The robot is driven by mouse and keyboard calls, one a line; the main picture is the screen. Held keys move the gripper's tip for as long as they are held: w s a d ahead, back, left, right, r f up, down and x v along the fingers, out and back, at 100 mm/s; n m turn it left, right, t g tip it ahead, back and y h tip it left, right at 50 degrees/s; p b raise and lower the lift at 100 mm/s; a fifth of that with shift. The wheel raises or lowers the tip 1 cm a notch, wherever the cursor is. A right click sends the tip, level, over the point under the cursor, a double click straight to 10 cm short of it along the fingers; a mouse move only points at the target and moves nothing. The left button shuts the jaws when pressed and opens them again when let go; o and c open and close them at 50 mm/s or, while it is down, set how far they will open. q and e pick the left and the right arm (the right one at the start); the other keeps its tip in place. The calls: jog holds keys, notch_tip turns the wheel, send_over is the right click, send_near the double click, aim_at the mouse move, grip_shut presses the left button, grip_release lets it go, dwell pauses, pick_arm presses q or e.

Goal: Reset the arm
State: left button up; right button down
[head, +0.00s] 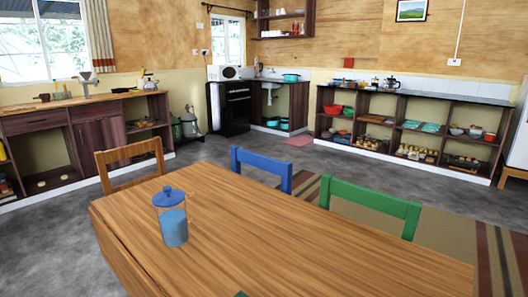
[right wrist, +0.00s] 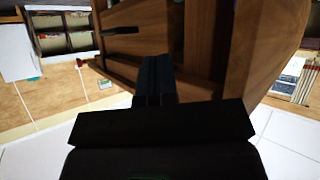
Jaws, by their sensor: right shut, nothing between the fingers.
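My right gripper (right wrist: 152,80) shows in the right wrist view as dark fingers pressed together, with nothing between them. Brown wooden furniture (right wrist: 205,40) fills the area beyond the fingertips; I cannot tell whether they touch it. The right wrist picture is strongly tilted. Neither gripper can be made out in the head view, and my left gripper is out of view.
A wooden table (head: 290,235) fills the head view's foreground, with a blue-lidded jar (head: 173,220) on its left part. Wooden (head: 130,152), blue (head: 262,166) and green (head: 372,203) chairs stand along its far side. Grey floor (head: 215,157) lies open beyond.

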pick_arm(q)
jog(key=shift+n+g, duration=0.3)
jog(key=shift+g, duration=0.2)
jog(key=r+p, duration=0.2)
jog(key=p, duration=0.1)
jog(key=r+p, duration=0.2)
jog(key=p, duration=0.1)
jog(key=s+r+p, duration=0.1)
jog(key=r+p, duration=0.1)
jog(key=p, duration=0.1)
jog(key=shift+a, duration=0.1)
pick_arm(e)
jog(key=shift+m+g, duration=0.3)
jog(key=shift+g, duration=0.2)
jog(key=r, duration=0.4)
jog(key=s+r, duration=0.1)
jog(key=r, duration=0.1)
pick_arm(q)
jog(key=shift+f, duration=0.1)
pick_arm(e)
jog(key=shift+f, duration=0.1)
